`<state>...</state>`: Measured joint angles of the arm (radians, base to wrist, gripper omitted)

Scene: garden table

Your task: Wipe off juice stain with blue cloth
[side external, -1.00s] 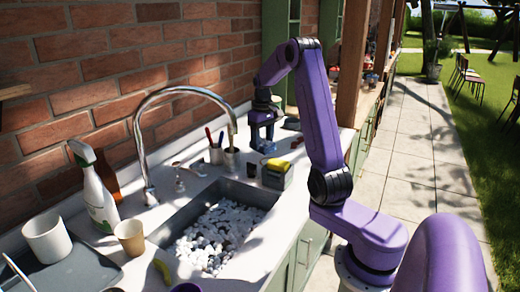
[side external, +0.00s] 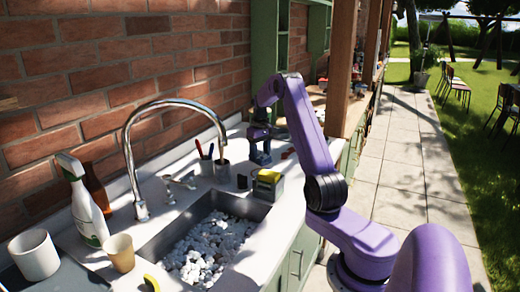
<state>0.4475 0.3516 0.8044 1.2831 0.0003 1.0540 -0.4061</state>
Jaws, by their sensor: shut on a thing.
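My gripper (side external: 263,117) is at the far end of the counter, pointing down, small and dark in the view. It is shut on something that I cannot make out. A blue-purple, drill-like thing (side external: 260,148) shows just below it; I cannot tell whether they touch. I cannot pick out a blue cloth or a juice stain on the white counter (side external: 185,200).
A sink (side external: 211,240) full of pale pebbles has a tall curved tap (side external: 130,150). A yellow-and-grey box (side external: 267,184) and a tool cup (side external: 221,169) stand behind it. A spray bottle (side external: 84,205), tan cup (side external: 120,253) and white mug (side external: 35,256) stand at the left.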

